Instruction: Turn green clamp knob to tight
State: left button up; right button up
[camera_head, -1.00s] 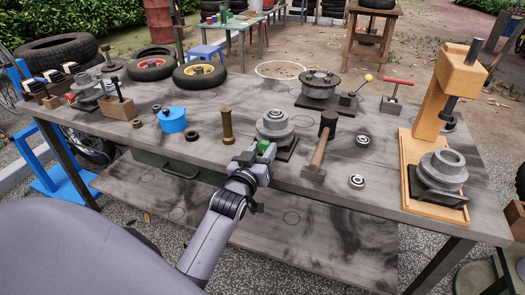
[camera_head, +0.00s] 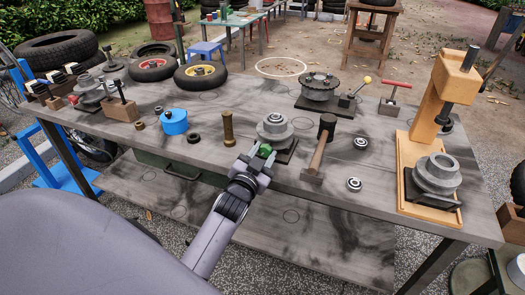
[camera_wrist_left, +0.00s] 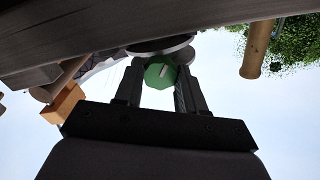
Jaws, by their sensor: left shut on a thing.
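The green clamp knob (camera_head: 265,149) sits at the front of a grey stepped metal fixture (camera_head: 274,129) on a dark base by the workbench's front edge. In the left wrist view the knob (camera_wrist_left: 160,73) is octagonal with a pale slanted line on its face. My left gripper (camera_head: 261,157) reaches in from the front, one finger on each side of the knob, and is shut on it. Its fingers also flank the knob in the wrist view (camera_wrist_left: 160,82). My right gripper is not in view.
A wooden-handled mallet (camera_head: 319,152) lies just right of the fixture. A brass cylinder (camera_head: 228,127) and a blue pot (camera_head: 174,121) stand to its left. A wooden press (camera_head: 422,150) stands at the right end. The workbench (camera_head: 290,190) has bare room along its front.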

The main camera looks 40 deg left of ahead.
pick_arm(q)
jog(key=m, duration=0.5)
jog(key=shift+r+m, duration=0.1)
jog(key=shift+m, duration=0.2)
jog(key=m, duration=0.5)
jog(key=shift+m, duration=0.3)
jog(key=o, duration=1.1)
jog(key=shift+w, duration=0.1)
jog(key=shift+c, duration=0.2)
jog(key=v, duration=0.7)
